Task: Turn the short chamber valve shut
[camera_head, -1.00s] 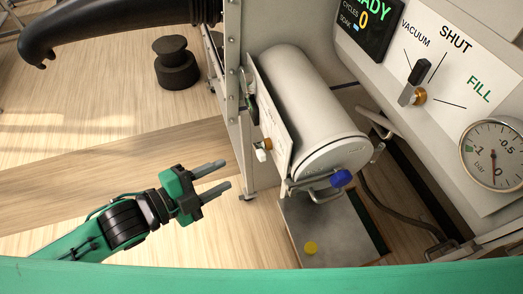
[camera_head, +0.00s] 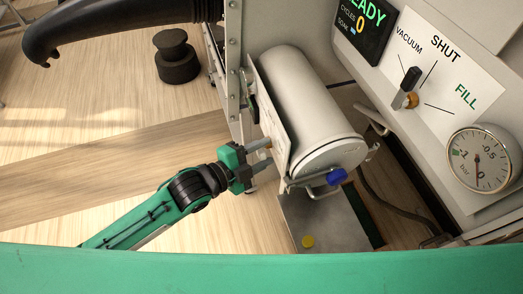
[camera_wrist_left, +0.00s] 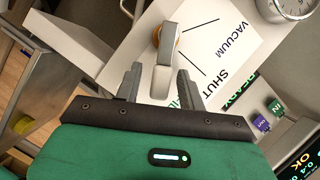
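The valve (camera_wrist_left: 161,75) has a pale grey handle on a brass hub and sits on a white panel (camera_wrist_left: 218,52) marked VACUUM and SHUT. In the left wrist view its handle points down toward my wrist, away from both words. A green word beside it is mostly hidden by a finger. My left gripper (camera_wrist_left: 159,74) is open, with one finger on each side of the handle and gaps visible. My right gripper is out of view.
A blue knob (camera_head: 337,177) is on the cylinder (camera_head: 308,100) end. A second, black-tipped valve (camera_head: 408,88) and a gauge (camera_head: 479,159) are on the right panel. A black glove sleeve (camera_head: 120,25) hangs at top left. Open floor lies left of the cabinet.

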